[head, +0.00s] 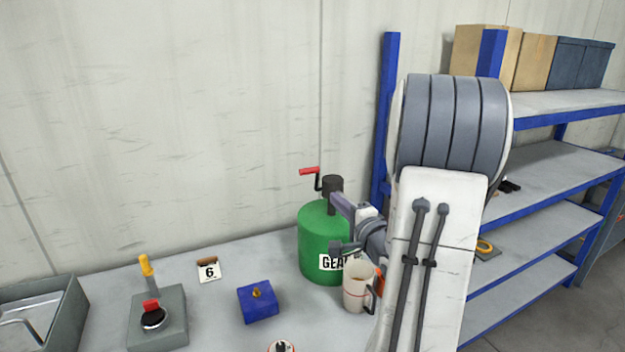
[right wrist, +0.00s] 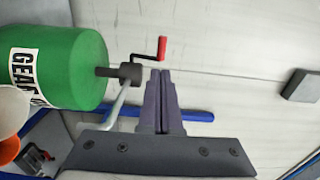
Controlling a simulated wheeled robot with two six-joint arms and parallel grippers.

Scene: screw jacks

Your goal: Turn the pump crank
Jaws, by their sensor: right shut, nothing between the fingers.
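The green pump can (head: 318,240) stands on the bench with a "GEA…" label; it also shows in the right wrist view (right wrist: 70,65). Its dark pump head (head: 332,187) carries the pump crank (head: 317,180), a black bent arm with a red grip pointing left. In the right wrist view the crank's red grip (right wrist: 162,48) lies just beyond my fingertips. My right gripper (head: 338,202) is shut and empty, its tips close beside the pump head. I cannot tell whether they touch it. My left gripper is not in view.
A pale jug (head: 357,286) stands at the can's front right, partly behind my right arm. A blue block (head: 258,302), a grey box with a yellow lever (head: 170,315), a number 6 card (head: 208,270) and a metal tray (head: 72,315) lie left. Blue shelving (head: 392,120) stands right.

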